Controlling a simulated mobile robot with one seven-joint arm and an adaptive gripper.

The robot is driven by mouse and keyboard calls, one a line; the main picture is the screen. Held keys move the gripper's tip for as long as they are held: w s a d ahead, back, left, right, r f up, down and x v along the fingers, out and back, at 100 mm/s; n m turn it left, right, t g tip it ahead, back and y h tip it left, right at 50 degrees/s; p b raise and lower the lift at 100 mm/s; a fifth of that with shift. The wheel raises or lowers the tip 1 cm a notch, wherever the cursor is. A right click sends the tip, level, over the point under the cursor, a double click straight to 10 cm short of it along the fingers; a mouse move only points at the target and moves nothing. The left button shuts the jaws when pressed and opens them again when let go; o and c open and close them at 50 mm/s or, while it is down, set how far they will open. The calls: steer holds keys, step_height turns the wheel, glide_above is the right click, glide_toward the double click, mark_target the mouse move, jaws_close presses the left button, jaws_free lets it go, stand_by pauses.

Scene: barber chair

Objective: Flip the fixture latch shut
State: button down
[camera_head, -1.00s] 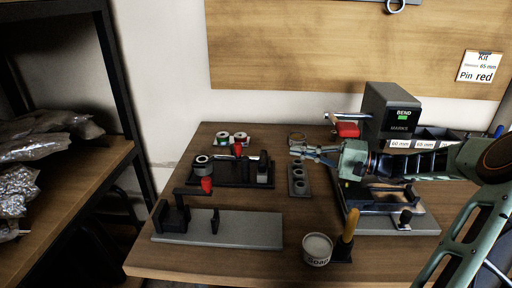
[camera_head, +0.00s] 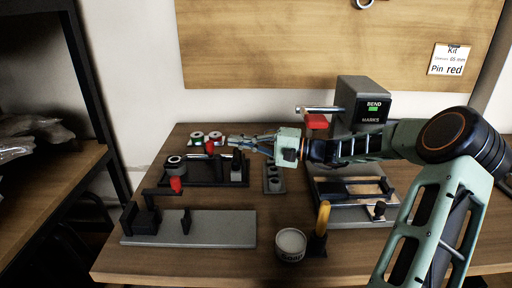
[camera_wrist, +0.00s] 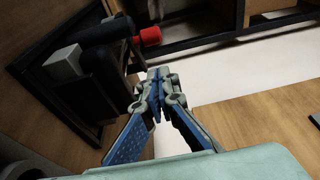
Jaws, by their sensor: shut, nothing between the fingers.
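A black fixture (camera_head: 215,183) lies at the back left of the table. A red-tipped upright handle (camera_head: 209,147) stands on it; I take this as the latch. A grey block (camera_head: 236,175) stands at its right end. In the wrist view, the red tip (camera_wrist: 150,36) sits at the end of a black bar, beyond my fingertips, with a grey block (camera_wrist: 65,62) to the left. My gripper (camera_head: 232,141) is shut and empty, just right of the red tip in the head view. It also shows shut in the wrist view (camera_wrist: 158,78). Contact cannot be told.
A holed block (camera_head: 274,180), a round tin (camera_head: 290,244), an orange-handled tool (camera_head: 322,218) and the bend machine (camera_head: 360,105) stand to the right.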

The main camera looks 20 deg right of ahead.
mark_target(227, 156)
steer(key=shift+s+a+b, duration=0.15)
steer(key=shift+s+a, duration=0.15)
steer(key=shift+a, duration=0.6)
steer(key=shift+s+a+b, duration=0.15)
steer(key=shift+s+a, duration=0.1)
steer(key=shift+a, duration=0.6)
steer(key=shift+s+a, duration=0.3)
steer(key=shift+a, duration=0.2)
steer(key=shift+d, duration=0.1)
